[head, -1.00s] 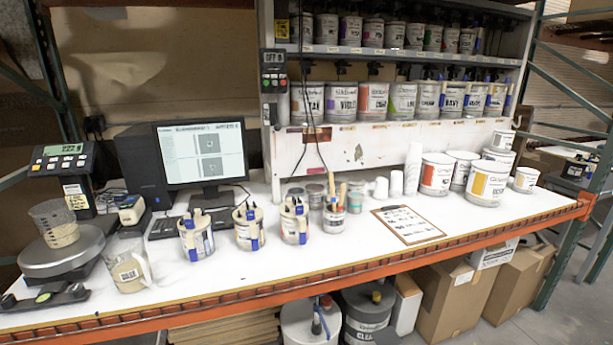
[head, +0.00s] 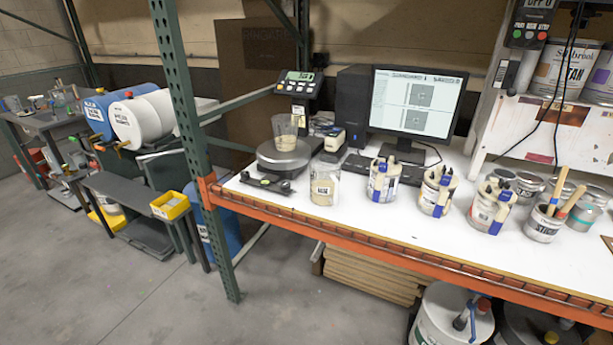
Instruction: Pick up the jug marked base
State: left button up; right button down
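A clear jug with a white label and pale contents (head: 324,188) stands upright at the front left of the white bench. The label is too small to read for certain now; in the earlier frame the word on it looks like "base". A clear beaker with pale contents (head: 286,134) stands on the round scale (head: 270,160) behind and to the left of the jug. Neither of my grippers shows in the head view.
Several cans with blue clips, one of them (head: 383,180), stand right of the jug. A dark flat tool (head: 262,184) lies left of it. A green rack post (head: 185,110) and orange front beam (head: 400,250) edge the bench. The floor (head: 130,290) at left is clear.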

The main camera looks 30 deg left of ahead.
aim_at(327, 184)
jog(key=u, duration=0.8)
jog(key=i+l, duration=0.4)
jog(key=i, duration=0.05)
